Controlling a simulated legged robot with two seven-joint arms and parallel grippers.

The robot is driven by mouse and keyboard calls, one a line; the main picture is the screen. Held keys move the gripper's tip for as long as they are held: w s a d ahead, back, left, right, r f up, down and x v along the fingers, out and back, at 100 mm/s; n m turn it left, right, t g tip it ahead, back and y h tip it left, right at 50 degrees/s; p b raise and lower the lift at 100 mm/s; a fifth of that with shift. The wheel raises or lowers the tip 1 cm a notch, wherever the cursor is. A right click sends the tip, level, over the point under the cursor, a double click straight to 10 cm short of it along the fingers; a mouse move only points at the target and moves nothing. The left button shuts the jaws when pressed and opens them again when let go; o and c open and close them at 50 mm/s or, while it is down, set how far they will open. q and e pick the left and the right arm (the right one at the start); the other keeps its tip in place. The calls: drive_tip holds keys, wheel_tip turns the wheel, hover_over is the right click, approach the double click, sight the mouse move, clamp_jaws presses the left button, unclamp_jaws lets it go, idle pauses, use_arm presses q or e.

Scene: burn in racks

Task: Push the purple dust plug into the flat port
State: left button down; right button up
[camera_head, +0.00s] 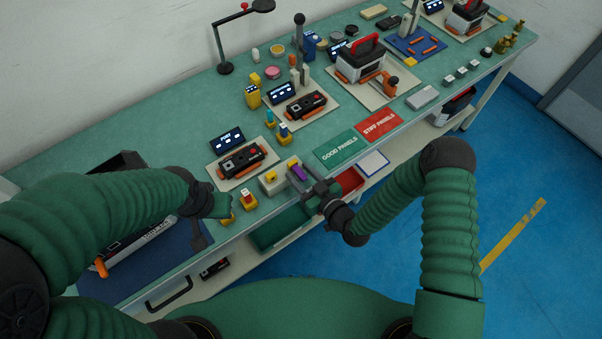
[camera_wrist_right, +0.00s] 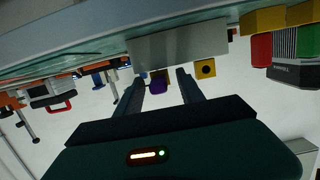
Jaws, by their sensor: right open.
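The purple dust plug (camera_head: 297,172) is at the bench's front edge, at the right end of a pale block (camera_head: 272,184) that also bears a yellow plug. My right gripper (camera_head: 312,188) is open at the plug. In the right wrist view the purple plug (camera_wrist_right: 158,87) shows between the two spread fingers, with a gap on its right; contact on its left is unclear. A black panel (camera_head: 241,162) with ports lies on a white mat; which port is flat is too small to tell. My left gripper (camera_head: 208,218) is over the front edge; its jaws are unclear.
Yellow-based pieces with red and yellow tops (camera_head: 247,200) stand left of the block. A green mat (camera_head: 341,149) and a red mat (camera_head: 377,126) lie to the right. A second panel (camera_head: 306,105) is farther back. A red bin (camera_head: 349,181) is below the edge.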

drive_tip(key=shift+d+r, duration=0.1)
clamp_jaws()
idle(0.3)
idle(1.4)
